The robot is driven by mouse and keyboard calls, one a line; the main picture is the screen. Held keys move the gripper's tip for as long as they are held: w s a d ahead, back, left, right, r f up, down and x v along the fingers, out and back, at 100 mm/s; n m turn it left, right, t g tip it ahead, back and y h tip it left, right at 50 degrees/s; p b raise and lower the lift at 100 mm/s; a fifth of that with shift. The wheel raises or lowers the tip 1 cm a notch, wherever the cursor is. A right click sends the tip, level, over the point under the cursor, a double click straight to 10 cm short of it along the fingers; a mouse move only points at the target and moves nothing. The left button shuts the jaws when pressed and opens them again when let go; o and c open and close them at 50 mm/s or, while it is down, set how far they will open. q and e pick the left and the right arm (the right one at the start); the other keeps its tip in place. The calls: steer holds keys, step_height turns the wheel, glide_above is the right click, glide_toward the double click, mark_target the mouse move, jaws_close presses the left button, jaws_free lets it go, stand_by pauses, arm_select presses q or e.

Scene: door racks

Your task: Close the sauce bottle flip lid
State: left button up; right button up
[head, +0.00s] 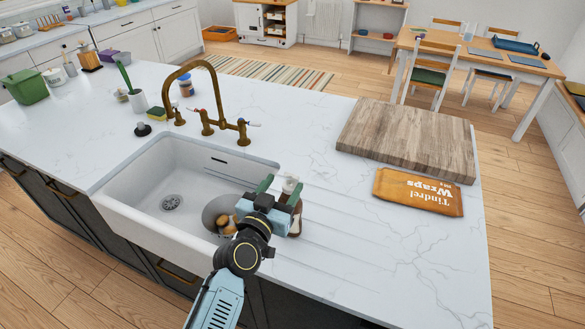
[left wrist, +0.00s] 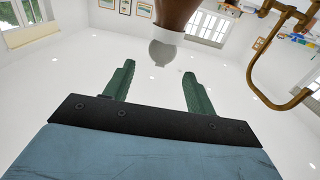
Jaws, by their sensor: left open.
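The sauce bottle (head: 297,217) stands upright on the counter just right of the sink, brown with a whitish cap (head: 290,185). My left gripper (head: 281,187) is in front of it and partly hides it. Its green fingers are apart, with nothing held between them. In the left wrist view, which looks upside down, the brown bottle (left wrist: 176,14) hangs from the top edge with its pale cap (left wrist: 165,52) just beyond the gap between the fingertips (left wrist: 159,72). I cannot make out clearly how the flip lid stands. My right gripper is not in view.
The white sink (head: 150,190) lies left of my gripper, with a round bowl holding brown items in it. A brass tap (head: 208,122) rises behind the sink. A wooden board (head: 408,138) and an orange wraps packet (head: 418,191) lie to the right. The front right counter is clear.

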mark_target(290, 177)
arm_select(q)
steer(key=shift+x, duration=3.2)
steer(key=shift+c, duration=0.4)
steer(key=c, duration=0.9)
steer(key=t+b, duration=0.1)
steer(key=b, duration=0.5)
steer(key=s+t+h+b, duration=0.1)
steer(key=t+b, duration=0.1)
steer(key=b, duration=0.3)
steer(key=f+t+b, duration=0.1)
steer(key=b, duration=0.5)
steer(key=shift+s+a+t+h+b, duration=0.15)
steer(key=shift+a+t+h+b, duration=0.15)
steer(key=shift+t, duration=0.1)
steer(key=shift+s+r+b, duration=0.1)
steer(key=shift+b, duration=0.45)
steer(key=o, duration=1)
